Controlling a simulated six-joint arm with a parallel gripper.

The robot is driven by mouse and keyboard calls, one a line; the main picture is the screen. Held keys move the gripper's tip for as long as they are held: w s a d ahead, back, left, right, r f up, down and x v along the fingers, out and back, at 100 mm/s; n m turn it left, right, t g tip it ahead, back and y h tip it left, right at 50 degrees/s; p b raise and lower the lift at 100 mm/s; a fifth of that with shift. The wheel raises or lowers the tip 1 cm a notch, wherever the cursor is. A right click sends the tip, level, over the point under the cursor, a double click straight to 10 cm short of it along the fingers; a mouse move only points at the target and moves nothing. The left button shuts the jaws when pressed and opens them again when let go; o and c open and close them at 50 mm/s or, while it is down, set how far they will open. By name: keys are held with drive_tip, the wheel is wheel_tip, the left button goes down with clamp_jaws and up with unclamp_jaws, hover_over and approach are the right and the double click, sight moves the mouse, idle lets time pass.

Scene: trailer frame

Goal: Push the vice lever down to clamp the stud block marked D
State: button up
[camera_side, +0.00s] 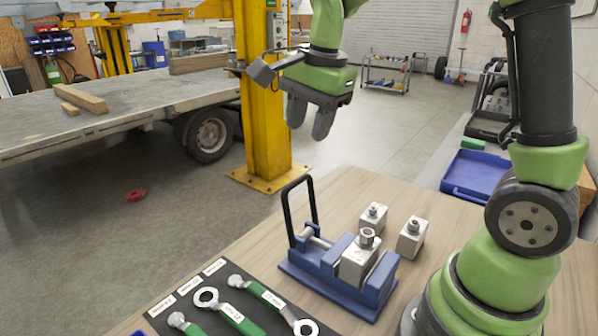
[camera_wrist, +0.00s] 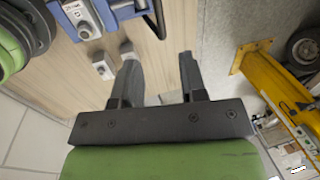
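A blue vice (camera_side: 330,283) stands on the wooden bench. Its black loop lever (camera_side: 287,212) stands upright at the left end. A silver stud block (camera_side: 356,262) with a stud on top sits between the vice jaws; I cannot read its mark. In the wrist view, part of the vice (camera_wrist: 108,10), the block in it (camera_wrist: 82,20) and the lever (camera_wrist: 158,22) show at the top. My gripper (camera_side: 310,122) hangs above and behind the vice, apart from the lever. Its two fingers are spread and empty, also in the wrist view (camera_wrist: 159,57).
Two more stud blocks (camera_side: 373,217) (camera_side: 411,239) stand behind the vice. A black mat with wrenches (camera_side: 235,315) lies at the front left. A blue tray (camera_side: 478,175) is at the back right. A yellow lift post (camera_side: 264,120) stands beyond the bench. Air around the lever is clear.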

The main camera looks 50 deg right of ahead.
sight(298, 179)
drive_tip(key=x, duration=1)
clamp_jaws()
